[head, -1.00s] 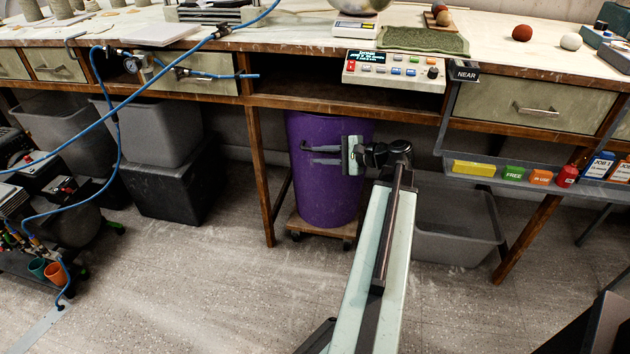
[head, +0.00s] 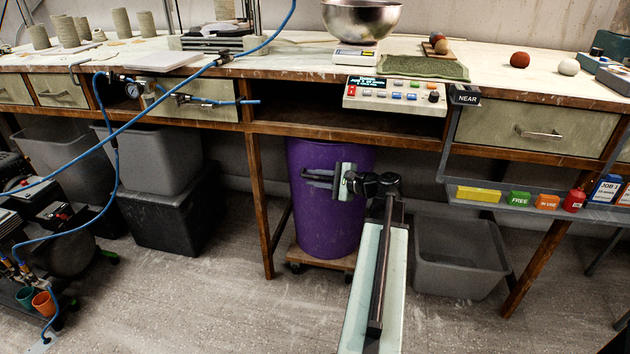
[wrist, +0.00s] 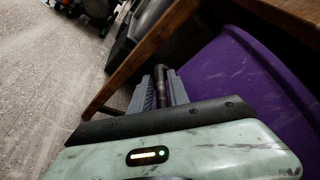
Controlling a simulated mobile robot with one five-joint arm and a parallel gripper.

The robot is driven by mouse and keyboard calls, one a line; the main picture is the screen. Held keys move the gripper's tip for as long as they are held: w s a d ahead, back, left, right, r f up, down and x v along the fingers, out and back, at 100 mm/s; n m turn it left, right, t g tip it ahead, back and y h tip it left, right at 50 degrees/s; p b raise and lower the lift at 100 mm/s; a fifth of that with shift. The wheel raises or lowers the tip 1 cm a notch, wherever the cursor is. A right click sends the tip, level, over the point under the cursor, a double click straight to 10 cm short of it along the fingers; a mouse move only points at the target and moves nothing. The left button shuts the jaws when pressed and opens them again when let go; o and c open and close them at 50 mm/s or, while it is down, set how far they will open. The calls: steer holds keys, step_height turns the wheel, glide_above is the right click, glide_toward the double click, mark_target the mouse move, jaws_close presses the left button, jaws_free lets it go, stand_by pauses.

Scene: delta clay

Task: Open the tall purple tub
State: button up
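The tall purple tub (head: 318,228) stands upright under the bench in the head view; the bench front hides its top, so I cannot tell whether it has a lid on. Its purple side fills the right of the wrist view (wrist: 235,75). My gripper (head: 318,178) is in front of the tub's upper part, its fingers pointing left across it. In the wrist view my gripper (wrist: 160,88) has its two grey fingers apart, with a dark rod-like shape showing between them; I cannot tell what that is.
The tub sits on a wooden wheeled dolly (head: 325,257). A wooden bench leg (head: 259,200) stands left of it, a grey bin (head: 455,270) right. The bench's front edge (head: 330,133) runs above my gripper. A blue hose (head: 120,135) crosses at left; floor in front is open.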

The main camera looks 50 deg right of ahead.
jaws_close()
steer(key=shift+s, duration=0.1)
stand_by(1.2)
